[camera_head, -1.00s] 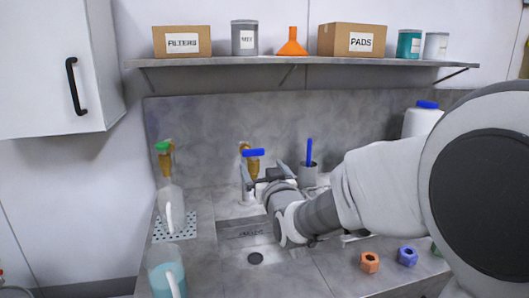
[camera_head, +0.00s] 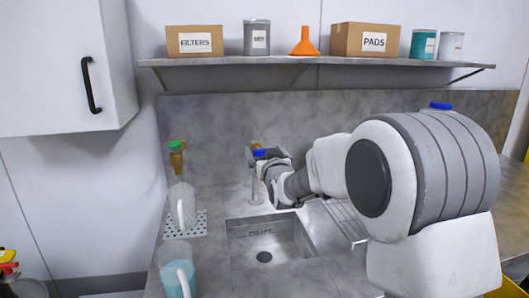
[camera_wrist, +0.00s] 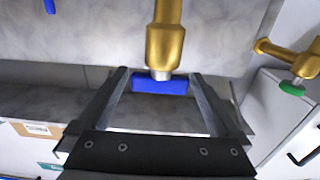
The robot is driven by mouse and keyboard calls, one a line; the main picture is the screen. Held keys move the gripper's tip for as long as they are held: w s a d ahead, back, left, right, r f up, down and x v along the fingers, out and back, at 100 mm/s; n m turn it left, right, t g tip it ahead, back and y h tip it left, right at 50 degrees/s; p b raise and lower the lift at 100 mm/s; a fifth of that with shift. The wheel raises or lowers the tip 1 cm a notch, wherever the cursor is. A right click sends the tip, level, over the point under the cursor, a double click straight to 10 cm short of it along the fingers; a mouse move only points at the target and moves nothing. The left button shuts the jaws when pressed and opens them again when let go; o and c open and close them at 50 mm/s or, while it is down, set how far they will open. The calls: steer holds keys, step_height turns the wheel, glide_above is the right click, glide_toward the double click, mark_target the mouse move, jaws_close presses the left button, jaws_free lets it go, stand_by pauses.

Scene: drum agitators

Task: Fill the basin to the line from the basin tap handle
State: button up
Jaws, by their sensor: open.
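The basin tap's blue handle (camera_head: 259,153) sits on a brass tap at the back wall, partly hidden by my gripper. In the wrist view the blue handle (camera_wrist: 160,86) lies between my open fingers, under the brass tap body (camera_wrist: 165,40), with a gap on each side. My gripper (camera_wrist: 159,80) is open and holds nothing; in the head view it is at the handle (camera_head: 270,156). The grey sink basin (camera_head: 300,237) is sunk in the counter, with a marked line (camera_head: 261,232) on its back wall and a dark drain (camera_head: 264,257). No water shows in it.
A green-handled tap (camera_head: 177,150) stands left, above a clear pitcher (camera_head: 184,205) on a perforated tray (camera_head: 200,228). A pitcher of bluish liquid (camera_head: 174,272) is in front. A shelf (camera_head: 320,62) with boxes and cans runs above. My arm hides the counter's right side.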

steer(key=c, duration=1.2)
